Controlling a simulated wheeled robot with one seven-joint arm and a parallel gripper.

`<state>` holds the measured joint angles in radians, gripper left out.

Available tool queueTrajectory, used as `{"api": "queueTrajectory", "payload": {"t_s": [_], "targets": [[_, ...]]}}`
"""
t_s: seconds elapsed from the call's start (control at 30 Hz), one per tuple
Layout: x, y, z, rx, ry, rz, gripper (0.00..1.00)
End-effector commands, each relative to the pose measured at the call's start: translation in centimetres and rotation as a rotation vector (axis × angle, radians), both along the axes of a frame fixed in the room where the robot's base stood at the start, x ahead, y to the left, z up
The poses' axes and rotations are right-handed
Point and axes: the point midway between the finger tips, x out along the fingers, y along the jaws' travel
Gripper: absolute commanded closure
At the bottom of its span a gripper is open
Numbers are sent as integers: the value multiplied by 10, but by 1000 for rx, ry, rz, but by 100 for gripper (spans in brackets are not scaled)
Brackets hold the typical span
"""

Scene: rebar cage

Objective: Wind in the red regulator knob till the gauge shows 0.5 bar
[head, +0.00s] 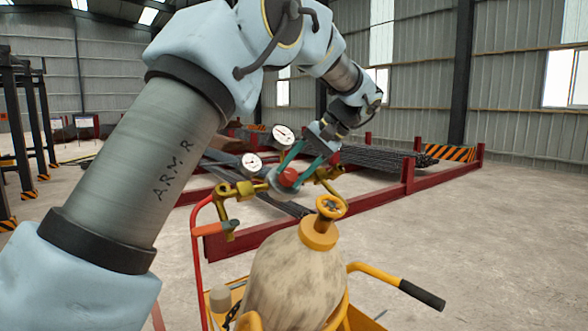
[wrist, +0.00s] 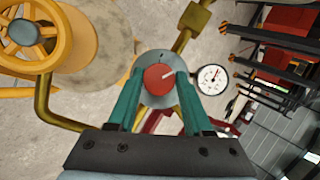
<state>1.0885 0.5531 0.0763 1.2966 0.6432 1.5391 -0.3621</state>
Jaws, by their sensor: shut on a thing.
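The red regulator knob (head: 289,177) sits on the front of a grey round regulator body on a brass fitting. Two white dial gauges stand above the regulator, an upper one (head: 283,134) and a left one (head: 251,162). One gauge (wrist: 212,79) shows its dark needle in the wrist view, but its figures are too small to read.
A tan cylinder (head: 290,276) with a yellow valve handwheel (head: 331,207) stands close below the regulator, on a yellow cart with a black-gripped handle (head: 421,294). A brass valve with an orange lever (head: 223,226) is at left. Red racks with rebar (head: 375,158) lie behind.

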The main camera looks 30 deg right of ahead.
Motion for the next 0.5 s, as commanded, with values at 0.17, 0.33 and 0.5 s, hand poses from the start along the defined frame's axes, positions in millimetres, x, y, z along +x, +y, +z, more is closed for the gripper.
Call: {"api": "queueTrajectory", "payload": {"t_s": [0.17,0.33,0.5], "targets": [[1,-1,1,-3,-3,-3,100],[1,-1,1,-3,-3,-3,45],[0,-1,0,-2,-2,-1,26]]}}
